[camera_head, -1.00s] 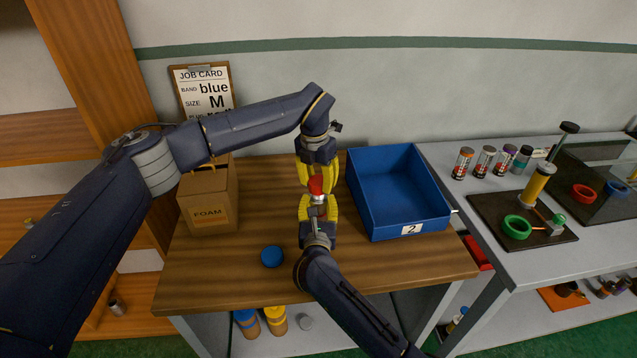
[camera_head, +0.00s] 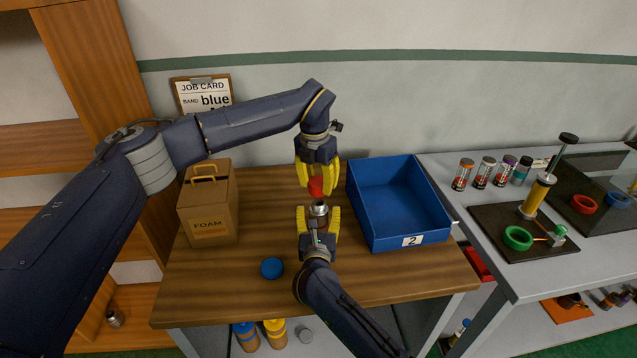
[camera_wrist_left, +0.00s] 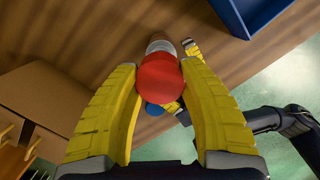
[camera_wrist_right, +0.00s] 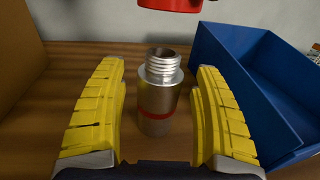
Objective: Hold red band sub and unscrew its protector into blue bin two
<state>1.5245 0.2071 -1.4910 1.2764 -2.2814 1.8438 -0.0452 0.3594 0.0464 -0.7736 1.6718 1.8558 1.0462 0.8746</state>
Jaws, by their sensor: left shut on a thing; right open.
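The red band sub (camera_wrist_right: 160,95) stands upright on the wooden table, metal with a red stripe and bare threads on top. In the head view the sub (camera_head: 318,209) shows between the two grippers. My left gripper (camera_head: 317,184) is shut on the red protector (camera_head: 316,187), which also shows in the left wrist view (camera_wrist_left: 160,78). In the right wrist view the protector (camera_wrist_right: 170,3) hangs above the sub, apart from its threads. My right gripper (camera_head: 318,214) is open, its fingers on either side of the sub. The blue bin two (camera_head: 388,243) is right of both grippers and looks empty.
A foam box (camera_head: 208,210) stands on the table's left. A blue cap (camera_head: 271,268) lies near the front. A side bench (camera_head: 475,275) on the right holds several small tubes and a vise board. A job card (camera_head: 202,95) is at the wall.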

